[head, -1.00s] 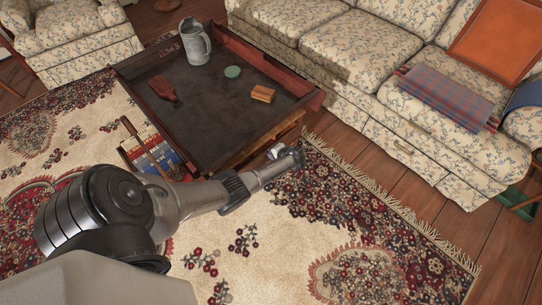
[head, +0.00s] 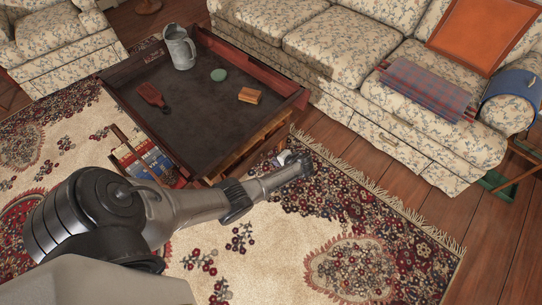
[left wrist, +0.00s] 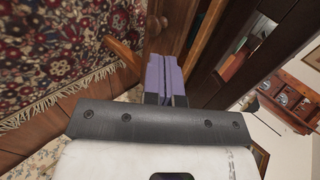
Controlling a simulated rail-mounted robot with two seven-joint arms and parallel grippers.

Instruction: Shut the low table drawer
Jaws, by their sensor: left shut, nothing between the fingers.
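The low table (head: 200,100) has a dark top with a raised reddish-brown rim. Its drawer (head: 125,152) sticks out on the near-left side, holding several colourful books or boxes; my arm is close to its near end. My left gripper (head: 303,165) is past the table's near-right corner, low over the rug, its fingers not clear in the head view. In the left wrist view the purple fingers (left wrist: 164,70) are closed together and empty, beside brown wood of the furniture (left wrist: 208,40). I cannot tell whether they touch it. My right gripper is not in view.
A jug (head: 178,48), a paddle-like item (head: 152,96), a green disc (head: 219,75) and a small wooden block (head: 249,95) are on the table. A floral sofa (head: 350,55) stands behind; an armchair (head: 55,50) is at left. Open rug (head: 230,250) lies in front.

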